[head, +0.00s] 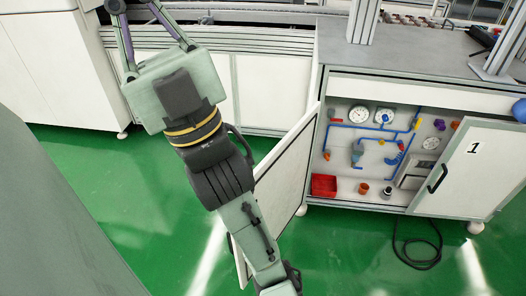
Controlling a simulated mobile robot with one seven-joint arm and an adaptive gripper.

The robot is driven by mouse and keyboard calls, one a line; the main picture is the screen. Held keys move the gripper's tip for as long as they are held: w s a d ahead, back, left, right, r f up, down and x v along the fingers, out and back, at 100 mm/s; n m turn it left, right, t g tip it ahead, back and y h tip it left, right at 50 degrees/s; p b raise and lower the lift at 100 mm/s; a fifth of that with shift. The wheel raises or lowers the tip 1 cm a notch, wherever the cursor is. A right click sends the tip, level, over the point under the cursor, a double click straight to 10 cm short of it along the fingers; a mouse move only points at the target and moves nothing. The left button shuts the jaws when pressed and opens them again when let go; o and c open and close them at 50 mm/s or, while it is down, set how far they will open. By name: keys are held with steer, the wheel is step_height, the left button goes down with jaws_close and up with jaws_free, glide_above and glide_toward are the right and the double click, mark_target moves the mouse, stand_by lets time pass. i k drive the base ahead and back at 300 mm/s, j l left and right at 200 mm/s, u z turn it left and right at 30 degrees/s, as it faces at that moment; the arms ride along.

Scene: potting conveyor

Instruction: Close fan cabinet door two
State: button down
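The cabinet (420,95) stands at the right with its front partly open. Its left door panel (290,172), with no number visible, stands swung outward at an angle from the cabinet's left edge; I take it as door two. My arm covers part of this panel. The right door (468,168) is marked 1, has a black handle and stands at an angle. My gripper (134,12) is at the upper left, well left of the left door and apart from it. Its fingers run out of the top of the picture, so the tips are hidden and their opening is unclear.
Inside the cabinet are gauges, blue pipes (385,128), a red bin (323,185) and small parts. A black cable (417,255) lies on the green floor (345,250) in front. A long white-panelled conveyor base (270,80) runs behind my arm. Floor left of the door is clear.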

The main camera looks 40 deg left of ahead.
mark_target(281, 179)
steer(key=k+j+z, duration=0.1)
steer(key=j, duration=0.3)
steer(key=k+j+z, duration=0.1)
steer(key=j, duration=0.3)
steer(key=k+j+z, duration=0.1)
steer(key=j, duration=0.9)
steer(key=i+j+z, duration=0.15)
steer(key=j, duration=0.45)
steer(key=k+j, duration=0.1)
steer(key=j, duration=0.3)
steer(key=k+j+z, duration=0.1)
steer(key=k+z, duration=0.2)
steer(key=k, duration=0.4)
